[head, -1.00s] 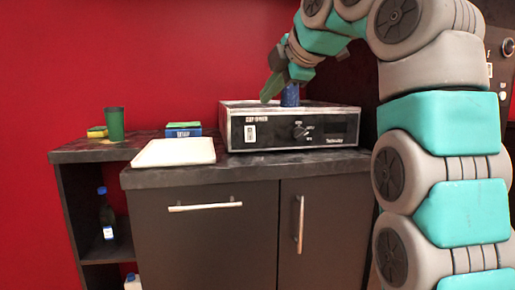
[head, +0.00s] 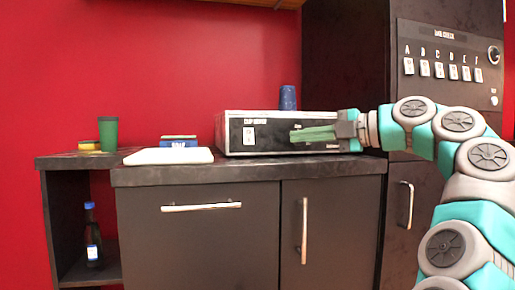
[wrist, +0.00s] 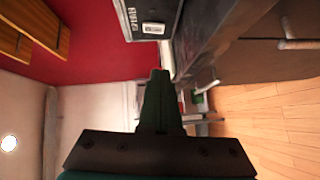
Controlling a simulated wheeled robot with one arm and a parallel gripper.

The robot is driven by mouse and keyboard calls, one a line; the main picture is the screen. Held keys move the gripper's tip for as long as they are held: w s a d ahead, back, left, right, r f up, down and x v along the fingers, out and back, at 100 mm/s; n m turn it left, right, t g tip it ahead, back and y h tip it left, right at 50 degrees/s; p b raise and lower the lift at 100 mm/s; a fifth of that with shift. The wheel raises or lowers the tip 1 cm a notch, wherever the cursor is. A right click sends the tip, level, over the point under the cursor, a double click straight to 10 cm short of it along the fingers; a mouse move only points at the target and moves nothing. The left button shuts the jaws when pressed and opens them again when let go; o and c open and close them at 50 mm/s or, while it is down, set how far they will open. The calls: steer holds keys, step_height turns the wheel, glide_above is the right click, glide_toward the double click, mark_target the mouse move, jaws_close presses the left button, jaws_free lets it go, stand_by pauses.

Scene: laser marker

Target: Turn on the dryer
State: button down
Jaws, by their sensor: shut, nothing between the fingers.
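The cup dryer (head: 275,120) is a low box with a black front and light top, standing on the dark counter. A small white plate (head: 248,135) is on the left of its front. A blue cup (head: 288,97) stands on top of it. My gripper (head: 293,136) is shut and empty, its green fingers pointing left across the dryer's front and hiding the knob area. I cannot tell whether they touch the front. In the wrist view, the shut fingertips (wrist: 160,73) are below the dryer's front (wrist: 150,10) and its white plate (wrist: 153,28).
On the counter, a white board (head: 168,157), a blue sponge box (head: 179,142) and a green cup (head: 108,133) stand left of the dryer. A tall dark machine (head: 350,60) with a lettered panel (head: 450,65) rises at the right. Cabinet handles (head: 304,230) stick out below.

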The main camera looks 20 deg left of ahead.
steer(key=shift+a, duration=0.15)
steer(key=p, duration=0.1)
glide_toward(245, 143)
steer(key=s+a, duration=0.2)
steer(key=a, duration=0.1)
steer(key=shift+s+a+r, duration=0.1)
steer(key=shift+a+r, duration=0.05)
steer(key=shift+a, duration=0.2)
steer(key=shift+w+a+p, duration=0.3)
steer(key=shift+w+p, duration=0.25)
steer(key=shift+w+a+p, duration=0.3)
steer(key=shift+w+p, duration=0.25)
steer(key=shift+w+a+f+p, duration=0.35)
steer(key=shift+w+a, duration=0.1)
steer(key=shift+w, duration=0.15)
